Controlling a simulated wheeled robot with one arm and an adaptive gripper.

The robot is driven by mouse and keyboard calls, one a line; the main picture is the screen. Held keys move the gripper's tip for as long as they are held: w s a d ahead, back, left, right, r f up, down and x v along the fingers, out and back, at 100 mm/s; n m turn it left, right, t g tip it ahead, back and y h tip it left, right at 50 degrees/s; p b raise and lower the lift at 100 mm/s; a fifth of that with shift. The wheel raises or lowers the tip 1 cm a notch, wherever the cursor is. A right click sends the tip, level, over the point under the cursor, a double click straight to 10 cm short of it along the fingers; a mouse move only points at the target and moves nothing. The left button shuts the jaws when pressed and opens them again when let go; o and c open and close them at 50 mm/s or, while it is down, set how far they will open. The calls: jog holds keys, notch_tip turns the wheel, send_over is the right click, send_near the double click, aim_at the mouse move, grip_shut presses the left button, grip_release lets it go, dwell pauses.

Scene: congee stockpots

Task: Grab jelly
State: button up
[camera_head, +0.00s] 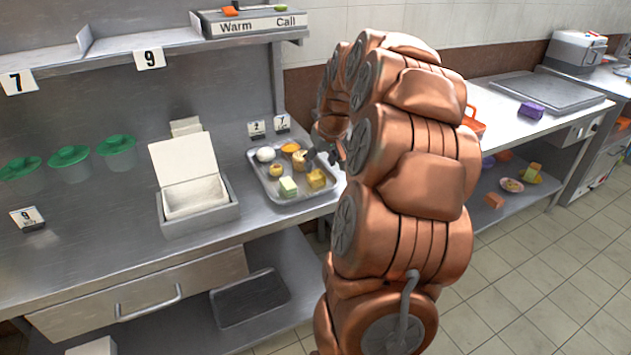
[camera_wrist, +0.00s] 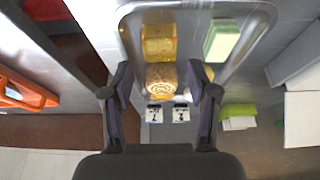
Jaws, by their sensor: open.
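A metal tray (camera_head: 309,198) on the left steel counter holds several food pieces. A yellow block (camera_head: 316,178), which looks like jelly, sits near its right side. A green-and-white block (camera_head: 288,187) sits at its front; I cannot tell whether it is jelly too. In the wrist view the yellow block (camera_wrist: 158,42) lies beyond my fingertips, with the green-and-white block (camera_wrist: 222,40) to its right. My gripper (camera_wrist: 162,80) is open above the tray, and a round swirled pastry (camera_wrist: 162,76) shows between its fingers. In the head view my gripper is mostly hidden behind my arm.
A white bun (camera_head: 266,154), an orange piece (camera_head: 290,148) and a small yellow tart (camera_head: 276,171) share the tray. An open white box (camera_head: 190,185) stands left of the tray. Green-lidded containers (camera_head: 70,156) line the counter's back. A purple item (camera_head: 531,110) lies on the right counter.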

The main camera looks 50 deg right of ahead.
aim_at(315, 173)
jog(key=shift+w+p+x, duration=0.2)
jog(key=shift+p+x, duration=0.3)
jog(key=shift+x, duration=2.65)
jog(key=shift+d+r, duration=0.1)
jog(key=shift+d, duration=0.05)
jog(key=shift+c, duration=0.2)
jog(key=c, duration=0.9)
jog(key=shift+r, duration=0.1)
